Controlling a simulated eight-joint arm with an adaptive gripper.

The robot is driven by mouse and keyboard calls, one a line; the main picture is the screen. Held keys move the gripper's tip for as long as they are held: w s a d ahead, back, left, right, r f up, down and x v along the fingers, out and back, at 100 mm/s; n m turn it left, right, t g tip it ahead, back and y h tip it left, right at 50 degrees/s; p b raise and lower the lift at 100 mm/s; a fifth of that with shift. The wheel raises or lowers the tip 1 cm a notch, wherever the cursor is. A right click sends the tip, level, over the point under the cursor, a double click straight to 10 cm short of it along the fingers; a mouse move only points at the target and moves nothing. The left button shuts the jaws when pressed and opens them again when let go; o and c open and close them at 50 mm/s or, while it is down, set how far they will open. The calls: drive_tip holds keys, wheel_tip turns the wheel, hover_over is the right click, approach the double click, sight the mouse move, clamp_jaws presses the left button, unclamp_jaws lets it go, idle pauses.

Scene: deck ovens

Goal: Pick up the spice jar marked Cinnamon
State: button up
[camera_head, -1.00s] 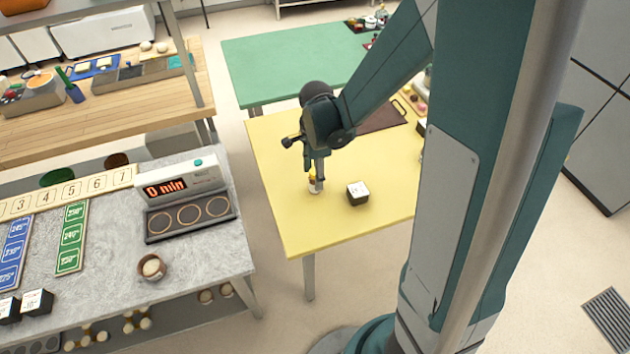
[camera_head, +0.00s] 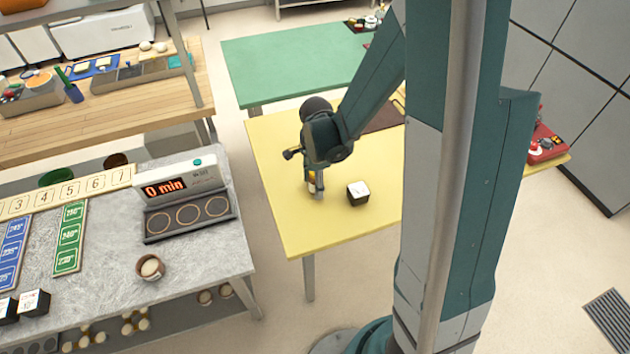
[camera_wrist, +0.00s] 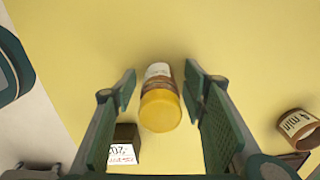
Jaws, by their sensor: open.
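A small jar (camera_wrist: 160,107) with a yellow lid and a pale label stands on the yellow table (camera_head: 290,225). In the wrist view it lies between the two open fingers of my gripper (camera_wrist: 160,95), with a gap on each side. The label's writing is too small and foreshortened to read, so I cannot tell if it says Cinnamon. In the head view my gripper (camera_head: 316,188) points down over the jar, which is mostly hidden behind the fingers.
A black block with a white marked top (camera_head: 357,194) stands close to the right of the gripper; it also shows in the wrist view (camera_wrist: 124,145). A brown cup-like piece marked "4 min" (camera_wrist: 298,126) lies at the wrist view's right. The table's front left is clear.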

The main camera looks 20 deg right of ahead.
idle(0.4)
drive_tip(key=c, duration=1)
drive_tip(key=shift+r, duration=0.15)
drive_tip(key=shift+r+p, duration=0.8)
drive_tip(key=shift+r, duration=4.1)
